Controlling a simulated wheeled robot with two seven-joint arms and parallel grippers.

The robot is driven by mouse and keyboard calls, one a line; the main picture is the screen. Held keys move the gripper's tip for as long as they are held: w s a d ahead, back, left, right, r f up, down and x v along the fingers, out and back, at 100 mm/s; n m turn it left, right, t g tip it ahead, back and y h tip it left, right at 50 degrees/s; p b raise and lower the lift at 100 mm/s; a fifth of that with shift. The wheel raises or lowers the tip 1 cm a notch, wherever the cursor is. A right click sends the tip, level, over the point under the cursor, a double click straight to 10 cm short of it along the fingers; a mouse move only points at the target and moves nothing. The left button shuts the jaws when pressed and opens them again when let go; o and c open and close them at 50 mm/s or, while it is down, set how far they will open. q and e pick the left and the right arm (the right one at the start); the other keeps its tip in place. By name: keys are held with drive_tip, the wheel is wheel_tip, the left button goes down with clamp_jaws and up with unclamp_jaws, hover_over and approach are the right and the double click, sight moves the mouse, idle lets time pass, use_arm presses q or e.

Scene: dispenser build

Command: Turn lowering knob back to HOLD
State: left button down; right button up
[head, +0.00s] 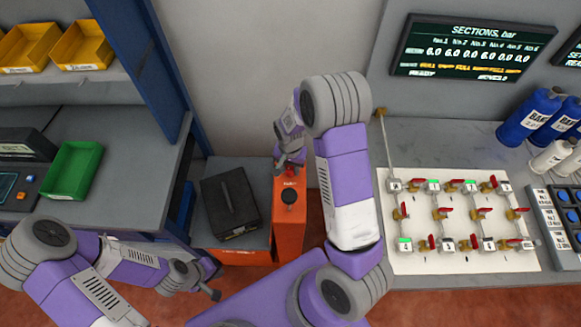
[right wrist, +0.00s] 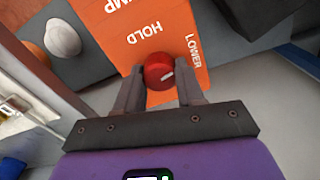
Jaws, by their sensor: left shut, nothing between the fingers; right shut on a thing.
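The lowering knob (right wrist: 158,72) is red with a white pointer mark and sits on the orange panel (right wrist: 175,25) in the right wrist view. Its mark points to the right, on the side of the printed LOWER rather than HOLD. My right gripper (right wrist: 159,92) is shut on the knob, one finger on each side. In the head view my right gripper (head: 289,166) is at the far end of the orange unit (head: 290,232), and its arm hides the knob. My left gripper (head: 212,294) is shut and empty at the lower left, away from the unit.
A black case (head: 230,203) lies beside the orange unit. A white valve board (head: 460,262) is on the right bench. A green bin (head: 73,170) stands on the left bench. A blue post (head: 140,70) rises behind the left bench.

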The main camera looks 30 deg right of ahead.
sight(290, 168)
drive_tip(key=n+b, duration=0.1)
drive_tip(key=n, duration=0.3)
drive_tip(key=n+b, duration=0.1)
drive_tip(key=n, duration=0.3)
drive_tip(key=n+b, duration=0.1)
drive_tip(key=n, duration=0.2)
drive_tip(key=shift+n, duration=0.3)
drive_tip(key=shift+a+n, duration=0.1)
drive_tip(key=shift+n, duration=1.7)
drive_tip(key=o, duration=1)
drive_tip(key=shift+o, duration=0.2)
drive_tip(key=shift+r, duration=0.1)
wheel_tip(290, 168, up, 8)
drive_tip(key=shift+f, duration=0.25)
